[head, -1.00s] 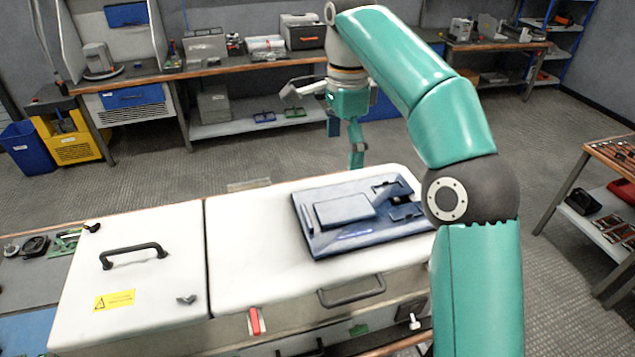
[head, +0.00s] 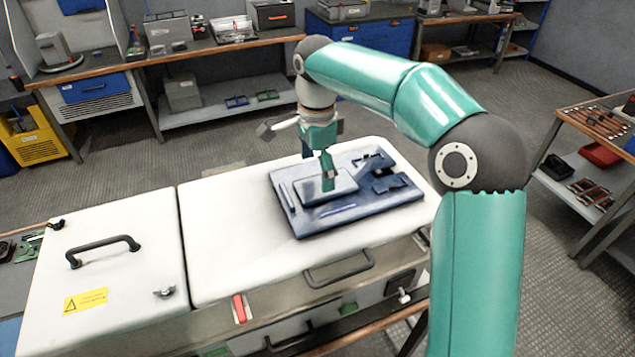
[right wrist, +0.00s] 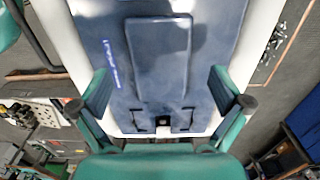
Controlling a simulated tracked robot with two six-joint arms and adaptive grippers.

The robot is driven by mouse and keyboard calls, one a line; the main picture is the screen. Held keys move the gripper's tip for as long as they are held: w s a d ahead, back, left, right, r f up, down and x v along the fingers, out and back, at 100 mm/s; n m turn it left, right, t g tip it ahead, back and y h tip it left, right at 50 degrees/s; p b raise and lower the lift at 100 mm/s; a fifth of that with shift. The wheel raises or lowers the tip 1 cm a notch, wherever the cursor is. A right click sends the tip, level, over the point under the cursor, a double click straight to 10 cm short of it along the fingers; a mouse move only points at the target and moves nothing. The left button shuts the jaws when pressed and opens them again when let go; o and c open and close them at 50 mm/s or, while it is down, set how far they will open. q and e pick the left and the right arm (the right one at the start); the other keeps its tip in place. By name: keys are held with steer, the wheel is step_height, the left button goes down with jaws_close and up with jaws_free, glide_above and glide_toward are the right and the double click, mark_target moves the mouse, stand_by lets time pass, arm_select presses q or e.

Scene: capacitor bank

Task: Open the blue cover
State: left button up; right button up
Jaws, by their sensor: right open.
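The blue cover (head: 378,205) is a dark blue flat panel lying on the white cabinet top (head: 232,225). It carries a raised rectangle (head: 345,190), dark latch-like parts at its right and a light mark near its front edge. The cover fills the middle of the right wrist view (right wrist: 208,60), with its raised rectangle (right wrist: 160,62) centred. My right gripper (head: 328,186) points down over the raised rectangle. It is open and empty, its fingers (right wrist: 160,92) apart on either side in the right wrist view. I cannot tell whether the tips touch the cover. My left gripper is not in view.
A black handle (head: 102,245) stands on the left white lid (head: 130,215). Another handle (head: 340,270) and a red latch (head: 240,308) are on the cabinet's front. Workbenches stand behind, and a tool table (head: 590,125) is at right. Floor between is clear.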

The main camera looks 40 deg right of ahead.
mark_target(317, 187)
steer(key=shift+f, duration=1.7)
